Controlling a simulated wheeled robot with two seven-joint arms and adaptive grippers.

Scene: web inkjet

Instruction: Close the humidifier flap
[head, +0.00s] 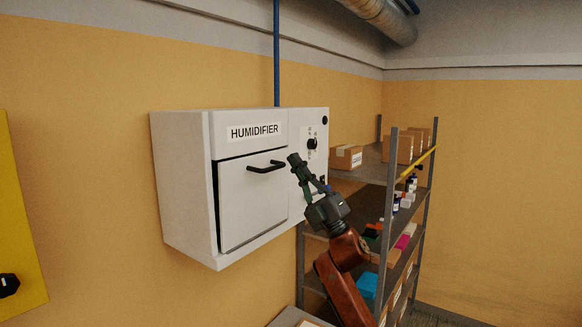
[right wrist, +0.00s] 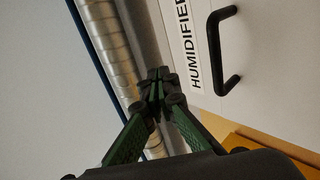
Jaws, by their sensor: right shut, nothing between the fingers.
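The white humidifier (head: 182,185) is a box on the yellow wall, labelled HUMIDIFIER. Its front flap (head: 245,205) has a black bar handle (head: 266,167) near the top. The flap stands almost flush with the front; a thin dark gap shows along its left edge, and I cannot tell whether it is fully shut. My right gripper (head: 297,161) is shut and empty, its tips just right of the handle in the head view. In the right wrist view the shut fingertips (right wrist: 158,82) are apart from the handle (right wrist: 222,50). My left gripper is not in view.
A knob (head: 311,144) sits on the humidifier's right panel. A metal shelf rack (head: 393,165) with boxes and bottles stands behind my right arm. A blue pipe (head: 276,60) runs up above the humidifier. A yellow panel (head: 20,220) is at the far left.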

